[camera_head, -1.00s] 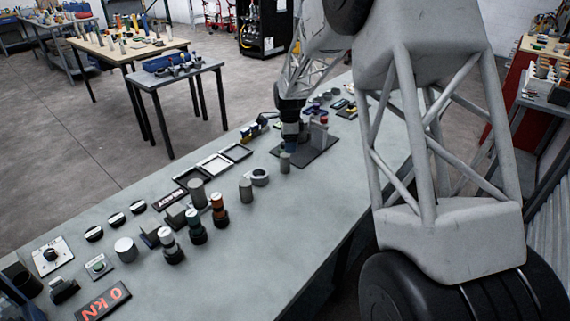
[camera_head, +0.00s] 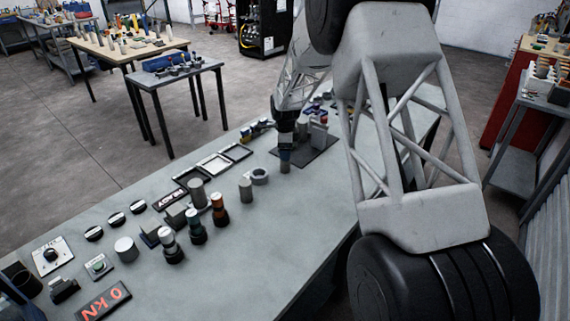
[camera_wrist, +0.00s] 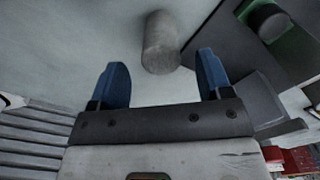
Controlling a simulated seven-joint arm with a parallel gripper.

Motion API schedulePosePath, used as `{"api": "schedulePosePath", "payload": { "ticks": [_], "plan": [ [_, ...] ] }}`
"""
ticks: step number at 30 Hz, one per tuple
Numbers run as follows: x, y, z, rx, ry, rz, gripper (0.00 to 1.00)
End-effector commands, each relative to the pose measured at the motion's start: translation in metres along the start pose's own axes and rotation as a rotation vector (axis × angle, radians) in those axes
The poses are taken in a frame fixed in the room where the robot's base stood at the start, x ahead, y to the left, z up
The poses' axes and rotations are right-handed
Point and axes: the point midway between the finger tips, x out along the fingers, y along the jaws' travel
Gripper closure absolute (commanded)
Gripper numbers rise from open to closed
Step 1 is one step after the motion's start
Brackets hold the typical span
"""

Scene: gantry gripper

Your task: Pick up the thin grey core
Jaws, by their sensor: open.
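A thin grey core (camera_head: 285,167) stands upright on the grey bench, just left of a dark mat. My gripper (camera_head: 285,153) points down at it from above, and its tips are at about the core's top in the head view. In the wrist view the core (camera_wrist: 161,45) shows beyond the two blue fingertips (camera_wrist: 163,68), roughly between them. The fingers are open with a clear gap and hold nothing. Whether the tips overlap the core in height is hard to tell.
A dark mat (camera_head: 312,160) with several parts lies right of the core. A grey ring (camera_head: 259,176) and another grey cylinder (camera_head: 245,190) stand to its left. The bench front (camera_head: 270,245) is clear.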

Motion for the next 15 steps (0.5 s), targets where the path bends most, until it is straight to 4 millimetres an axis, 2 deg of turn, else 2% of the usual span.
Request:
{"api": "schedulePosePath", "payload": {
  "ticks": [4,15],
  "plan": [
    [0.0086,0.0001,-0.0001,0.0,0.0,0.001,0.28],
    [0.0111,0.0002,-0.0001,0.0,0.0,0.001,0.28]
  ]
}}
